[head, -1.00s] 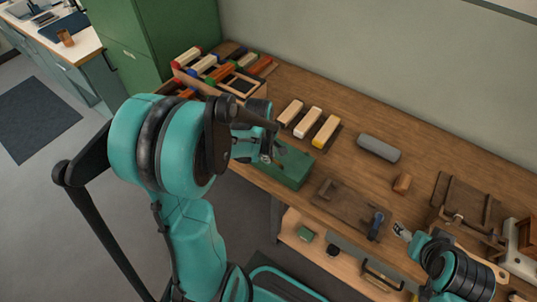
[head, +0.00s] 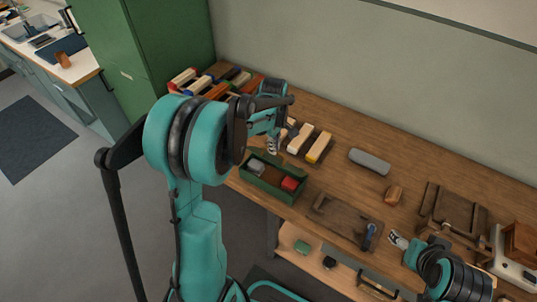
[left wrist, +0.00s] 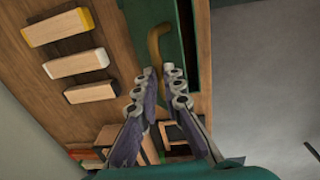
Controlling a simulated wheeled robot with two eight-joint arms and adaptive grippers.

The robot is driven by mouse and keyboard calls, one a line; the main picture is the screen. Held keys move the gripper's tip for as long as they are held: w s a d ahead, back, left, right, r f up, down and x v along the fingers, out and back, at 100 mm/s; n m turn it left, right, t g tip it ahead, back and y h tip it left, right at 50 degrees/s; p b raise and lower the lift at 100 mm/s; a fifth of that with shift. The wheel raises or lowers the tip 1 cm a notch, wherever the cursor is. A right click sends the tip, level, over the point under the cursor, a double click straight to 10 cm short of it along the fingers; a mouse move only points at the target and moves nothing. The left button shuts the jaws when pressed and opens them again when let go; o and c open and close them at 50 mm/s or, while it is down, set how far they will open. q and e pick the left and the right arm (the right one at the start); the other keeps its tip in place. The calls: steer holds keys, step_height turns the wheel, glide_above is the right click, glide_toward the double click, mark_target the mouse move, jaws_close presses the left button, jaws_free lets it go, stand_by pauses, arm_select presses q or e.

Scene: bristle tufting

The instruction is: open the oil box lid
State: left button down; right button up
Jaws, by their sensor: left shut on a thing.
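The green oil box (head: 268,190) stands at the front edge of the bench, left of the work mat. Its top is open in the head view, and a grey piece (head: 256,168) and a red piece (head: 290,184) show inside. My left gripper (head: 272,148) is at the back side of the box. In the left wrist view its fingers (left wrist: 165,75) are at a curved brass handle (left wrist: 156,45) on the green lid (left wrist: 143,14), shut on it. The lid is mostly hidden in the head view. My right gripper (head: 398,241) is near the bench's front edge; its jaw gap is unclear.
Several brush blocks (head: 318,148) lie behind the box. A grey roll (head: 369,161) and a small wooden block (head: 394,194) lie farther right. Wall behind.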

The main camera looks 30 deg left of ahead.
arm_select(q)
steer(key=w+d+f, duration=0.1)
steer(key=w+f, duration=0.1)
steer(key=w, duration=1)
steer(key=shift+w+d+f+b, duration=0.25)
steer(key=shift+d+b, duration=0.05)
steer(key=shift+b, duration=0.05)
arm_select(e)
steer(key=shift+s+d+f, duration=0.1)
steer(key=shift+s+f, duration=0.1)
steer(key=shift+f, duration=0.15)
arm_select(q)
steer(key=shift+w, duration=0.15)
steer(key=c, duration=1.8)
jaws_free()
steer(key=shift+o, duration=1.1)
steer(key=shift+w+d+f, duration=0.1)
steer(key=shift+w+f, duration=0.1)
steer(key=shift+w, duration=0.05)
steer(key=shift+w+a+f, duration=0.15)
steer(key=shift+w+a, duration=0.05)
steer(key=shift+w, duration=0.2)
arm_select(e)
steer(key=shift+w+f, duration=0.15)
steer(key=shift+w, duration=0.55)
